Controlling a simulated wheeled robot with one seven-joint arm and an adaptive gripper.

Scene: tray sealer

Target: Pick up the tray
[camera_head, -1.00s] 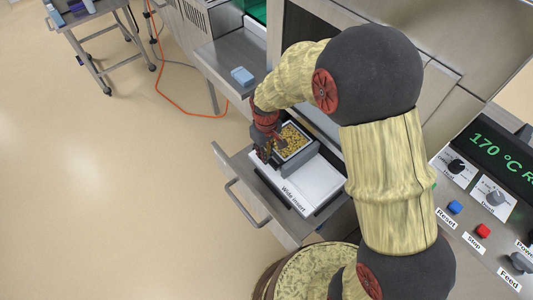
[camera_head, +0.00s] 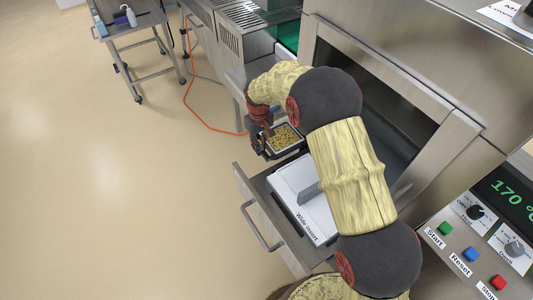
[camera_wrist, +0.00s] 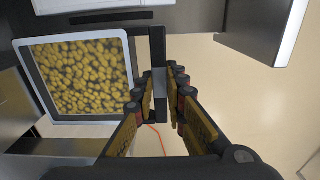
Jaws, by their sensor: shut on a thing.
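The tray (camera_head: 289,152) has a pale rim and is filled with small yellow-brown pieces. In the head view it is up beside my gripper (camera_head: 267,145), over the back end of the open drawer. In the wrist view the tray (camera_wrist: 131,72) is at the left, its filled top facing the camera. My gripper (camera_wrist: 161,84) is shut on a dark upright part at the tray's side. My arm hides part of the drawer.
The machine opening (camera_head: 375,85) is behind my arm. A control panel (camera_head: 480,245) with buttons and a "170 °C" display is at the right. A steel cart (camera_head: 135,45) and an orange cable (camera_head: 200,112) are at the upper left. The floor at left is clear.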

